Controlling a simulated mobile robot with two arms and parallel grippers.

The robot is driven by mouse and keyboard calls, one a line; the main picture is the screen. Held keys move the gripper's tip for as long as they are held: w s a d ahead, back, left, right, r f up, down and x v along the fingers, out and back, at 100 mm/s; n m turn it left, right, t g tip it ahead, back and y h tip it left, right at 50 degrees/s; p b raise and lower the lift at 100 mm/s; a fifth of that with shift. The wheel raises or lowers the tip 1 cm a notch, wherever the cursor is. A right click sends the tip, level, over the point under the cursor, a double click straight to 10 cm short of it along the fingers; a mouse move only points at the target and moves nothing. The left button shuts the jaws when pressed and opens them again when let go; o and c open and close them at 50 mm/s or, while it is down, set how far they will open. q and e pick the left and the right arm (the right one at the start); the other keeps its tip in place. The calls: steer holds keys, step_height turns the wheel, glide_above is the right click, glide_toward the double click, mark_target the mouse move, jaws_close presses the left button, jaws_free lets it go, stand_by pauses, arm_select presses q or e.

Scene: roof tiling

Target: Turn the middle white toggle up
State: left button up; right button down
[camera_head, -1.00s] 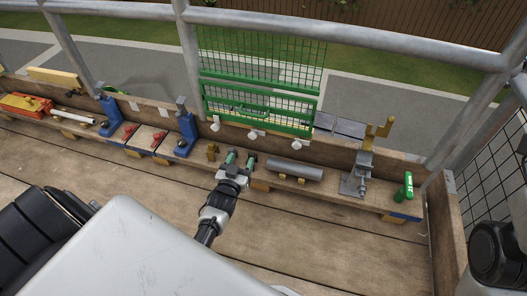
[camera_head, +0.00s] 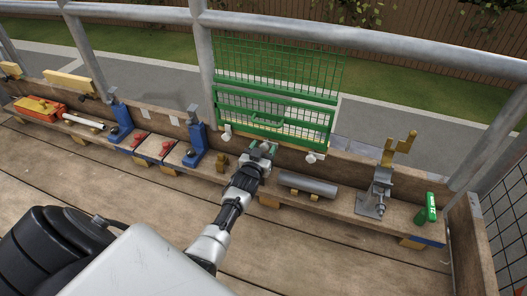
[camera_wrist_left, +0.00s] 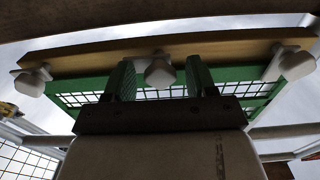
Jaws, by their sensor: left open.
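Three white toggles sit in a row along a wooden strip (camera_wrist_left: 210,45) under the green mesh panel (camera_head: 275,115). The middle white toggle (camera_wrist_left: 159,72) shows in the left wrist view between my gripper's two green fingers; in the head view my gripper hides it. The left toggle (camera_head: 226,133) and right toggle (camera_head: 311,157) stand clear on either side. My left gripper (camera_head: 263,148) is open, its fingers pointing toward the strip. I cannot tell whether the fingers touch the toggle. My right gripper is out of view.
The low bench shelf holds a grey cylinder (camera_head: 308,185), a metal stand with a yellow bracket (camera_head: 381,180), a green block (camera_head: 427,208), blue clamps (camera_head: 194,145) and an orange toolbox (camera_head: 38,107). A grey rail post (camera_head: 204,60) rises left of the panel. The plank floor in front is largely clear.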

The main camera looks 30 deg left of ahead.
arm_select(q)
steer(key=c, duration=0.9)
